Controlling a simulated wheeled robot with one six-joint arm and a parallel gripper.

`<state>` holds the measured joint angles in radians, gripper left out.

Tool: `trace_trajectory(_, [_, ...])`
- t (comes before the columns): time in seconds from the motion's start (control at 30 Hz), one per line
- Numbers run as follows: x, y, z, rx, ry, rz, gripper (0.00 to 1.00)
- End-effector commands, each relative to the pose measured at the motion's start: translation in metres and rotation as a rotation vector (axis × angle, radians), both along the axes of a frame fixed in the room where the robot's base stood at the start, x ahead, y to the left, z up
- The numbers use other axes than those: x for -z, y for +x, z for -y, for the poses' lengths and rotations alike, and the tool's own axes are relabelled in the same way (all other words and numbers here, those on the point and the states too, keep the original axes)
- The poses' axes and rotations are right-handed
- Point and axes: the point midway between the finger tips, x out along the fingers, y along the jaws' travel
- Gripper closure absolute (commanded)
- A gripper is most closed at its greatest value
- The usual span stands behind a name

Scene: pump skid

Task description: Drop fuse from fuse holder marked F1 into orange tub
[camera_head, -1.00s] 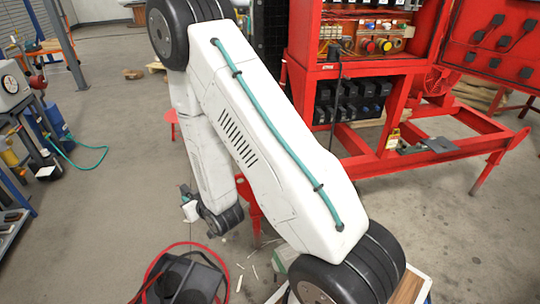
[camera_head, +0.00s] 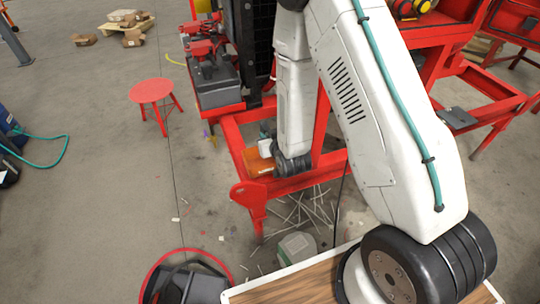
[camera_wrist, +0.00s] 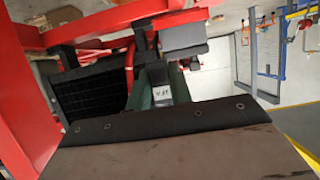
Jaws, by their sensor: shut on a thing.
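In the wrist view, my gripper (camera_wrist: 160,84) has its dark green fingers shut on a small pale block with a dark printed label, the fuse (camera_wrist: 160,71). In the head view, my wrist is low, inside the red skid frame, and the gripper's white end (camera_head: 266,147) shows only in part. An orange object, seemingly the orange tub (camera_head: 258,165), lies just below and left of it, partly hidden by my wrist. I cannot tell whether the gripper is over it. The fuse is not visible in the head view. The F1 fuse holder cannot be made out.
The red frame (camera_head: 238,141) surrounds my wrist closely. A red stool (camera_head: 151,91) stands to the left. Grey equipment (camera_head: 216,85) sits on the skid behind. Thin pale strips litter the floor in front. Open floor lies left.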

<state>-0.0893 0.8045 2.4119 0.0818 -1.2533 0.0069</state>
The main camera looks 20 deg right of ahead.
Motion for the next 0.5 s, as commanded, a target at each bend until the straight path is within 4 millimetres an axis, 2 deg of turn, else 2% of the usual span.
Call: trace_trajectory(0.5, [0.052,-0.001,0.003,0.004,-0.001,-0.003,1.0])
